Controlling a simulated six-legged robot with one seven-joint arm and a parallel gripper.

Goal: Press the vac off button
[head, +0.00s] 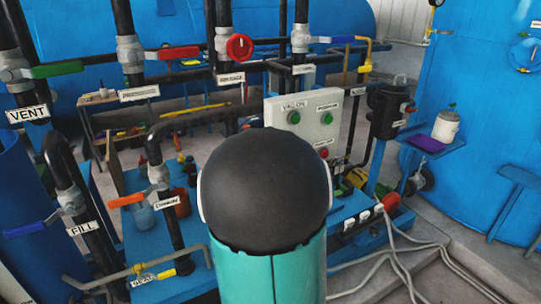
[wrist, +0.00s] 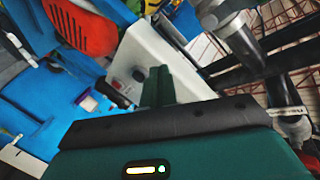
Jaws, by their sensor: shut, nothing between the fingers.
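The white control box (head: 300,105) stands at the centre of the head view. Two green buttons are on its upper face; the left one (head: 294,117) carries a label reading VAC ON. A red button (head: 323,152) sits low on the right. The area below VAC ON is hidden by my dark, rounded arm link, so I cannot see the vac off button there. In the wrist view, the green fingers of my gripper (wrist: 158,75) are shut and empty, in front of the white box (wrist: 150,45). A small round button (wrist: 139,74) shows just left of the fingers; its label is unreadable.
Black pipes with valves surround the box, including a red round valve (head: 239,47) and a green lever (head: 54,70). A blue tank (head: 470,110) is at the right. White cables (head: 400,250) lie on the floor at the lower right.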

